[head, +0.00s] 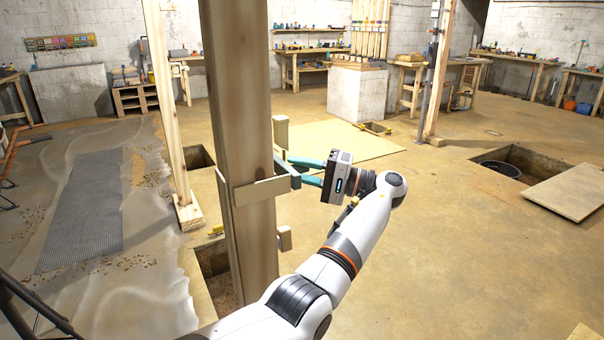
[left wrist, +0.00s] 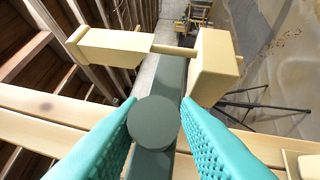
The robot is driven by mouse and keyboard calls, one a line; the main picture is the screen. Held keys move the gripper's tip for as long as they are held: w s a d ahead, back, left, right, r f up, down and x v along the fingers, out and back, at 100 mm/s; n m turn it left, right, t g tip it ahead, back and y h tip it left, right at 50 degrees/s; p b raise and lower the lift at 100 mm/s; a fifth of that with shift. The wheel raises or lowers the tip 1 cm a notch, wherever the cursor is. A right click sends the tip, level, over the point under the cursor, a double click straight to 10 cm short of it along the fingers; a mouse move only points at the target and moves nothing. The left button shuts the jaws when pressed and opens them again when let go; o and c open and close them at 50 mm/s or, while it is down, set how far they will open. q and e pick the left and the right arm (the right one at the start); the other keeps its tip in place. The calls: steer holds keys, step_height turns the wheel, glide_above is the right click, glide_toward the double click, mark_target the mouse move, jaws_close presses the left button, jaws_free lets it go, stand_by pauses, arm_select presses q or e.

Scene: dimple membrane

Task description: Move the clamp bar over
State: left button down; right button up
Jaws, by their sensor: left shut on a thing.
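A thick wooden post (head: 243,130) stands upright in front of me in the head view. Pale clamp blocks (head: 262,191) sit against it. A dark grey clamp bar (head: 289,180) shows at the post's right side. In the left wrist view the bar (left wrist: 171,75) runs away from the camera, with a round grey end (left wrist: 154,122) nearest. My left gripper (head: 297,168) has its teal fingers on both sides of that round end, shut on it. Two pale blocks (left wrist: 108,47) (left wrist: 214,66) show beyond the fingers. My right gripper is not in view.
Floor pits (head: 513,162) are open at the right and beside the post's foot (head: 216,270). A wooden sheet (head: 574,192) lies by the right pit. Other posts (head: 167,100) stand behind. Benches line the walls.

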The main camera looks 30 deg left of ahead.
arm_select(q)
steer(key=shift+a+r, duration=0.1)
steer(key=shift+r, duration=0.25)
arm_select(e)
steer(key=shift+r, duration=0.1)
arm_select(q)
steer(key=c, duration=1.3)
jaws_free()
steer(key=shift+o, duration=0.2)
steer(key=shift+s, duration=0.1)
steer(key=shift+f, duration=0.15)
steer(key=b+v, duration=0.1)
steer(key=v, duration=0.4)
steer(key=shift+b+v, duration=1.25)
steer(key=shift+b, duration=1.15)
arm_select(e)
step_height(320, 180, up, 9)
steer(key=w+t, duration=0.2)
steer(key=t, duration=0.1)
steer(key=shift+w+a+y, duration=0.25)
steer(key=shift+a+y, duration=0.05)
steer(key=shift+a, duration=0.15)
